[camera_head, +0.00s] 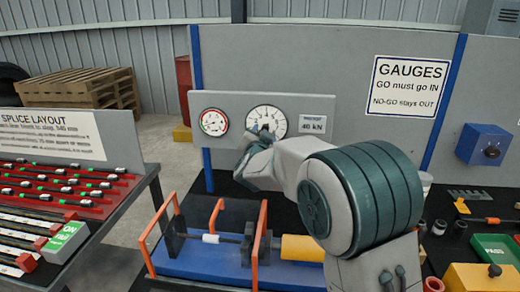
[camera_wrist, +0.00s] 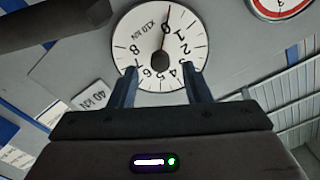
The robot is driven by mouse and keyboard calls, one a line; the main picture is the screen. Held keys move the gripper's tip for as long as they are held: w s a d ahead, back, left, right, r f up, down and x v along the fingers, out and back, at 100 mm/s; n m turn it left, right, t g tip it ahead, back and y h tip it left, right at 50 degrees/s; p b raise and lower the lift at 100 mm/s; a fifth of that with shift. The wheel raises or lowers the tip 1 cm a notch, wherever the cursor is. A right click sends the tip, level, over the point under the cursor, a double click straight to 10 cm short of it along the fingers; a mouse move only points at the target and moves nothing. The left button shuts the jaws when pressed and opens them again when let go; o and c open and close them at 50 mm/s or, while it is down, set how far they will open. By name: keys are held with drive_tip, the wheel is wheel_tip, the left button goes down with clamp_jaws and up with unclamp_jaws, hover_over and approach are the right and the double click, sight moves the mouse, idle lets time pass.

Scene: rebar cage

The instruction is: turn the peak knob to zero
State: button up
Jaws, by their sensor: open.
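The white dial gauge (camera_head: 266,121) is on the grey panel above the blue test bench. It also fills the upper middle of the wrist view (camera_wrist: 128,38), turned round, with figures from 0 to 8 and "x10 kN". In the head view my wrist partly covers the dial.
A red-rimmed gauge (camera_head: 213,122) and a kN placard (camera_head: 313,124) flank the dial. A bench rig with orange bars (camera_head: 262,245) stands below. A blue box with a black knob (camera_head: 491,152) is at right. A splice table (camera_head: 45,140) is at left.

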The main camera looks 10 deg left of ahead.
drive_tip(key=s+b, duration=0.2)
drive_tip(key=s, duration=0.9)
drive_tip(key=shift+s+a, duration=0.2)
drive_tip(key=shift+s, duration=0.15)
drive_tip(key=s+d+f+n+g, duration=0.2)
drive_tip(key=s+d+f+g, duration=0.3)
drive_tip(key=s+d, duration=0.2)
drive_tip(key=s+d+f+n+g, duration=0.2)
drive_tip(key=s+d+f+g, duration=0.3)
drive_tip(key=s, duration=0.7)
drive_tip(key=s+d+f+n+g, duration=0.2)
drive_tip(key=s+d+f+g, duration=0.3)
drive_tip(key=s+d, duration=0.5)
drive_tip(key=shift+s+f+y, duration=0.15)
drive_tip(key=shift+f+y, duration=0.1)
drive_tip(key=shift+y, duration=0.05)
drive_tip(key=shift+c, duration=0.8)
drive_tip(key=shift+a, duration=0.15)
